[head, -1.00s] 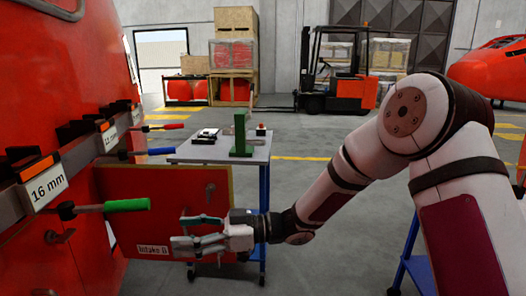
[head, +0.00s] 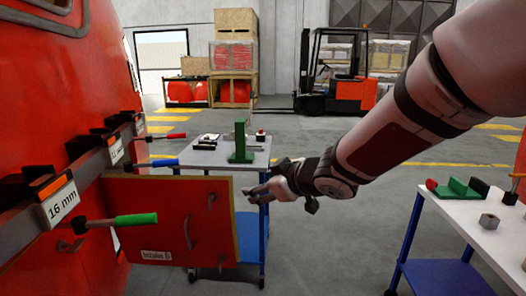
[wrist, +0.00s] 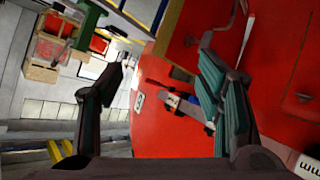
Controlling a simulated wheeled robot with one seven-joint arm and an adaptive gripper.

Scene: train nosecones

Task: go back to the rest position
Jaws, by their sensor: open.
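My gripper (head: 256,192) is open and empty in the head view. The red panel (wrist: 270,60) fills the right of that view behind one finger. Whether a finger touches the panel cannot be told.
The red nosecone (head: 50,100) stands at left with a rail of colour-handled tools, including a green-handled one (head: 136,220). A small grey table (head: 200,155) holds a green stand (head: 240,145). A white-topped table (head: 470,225) stands at right. A forklift (head: 340,85) is far back.

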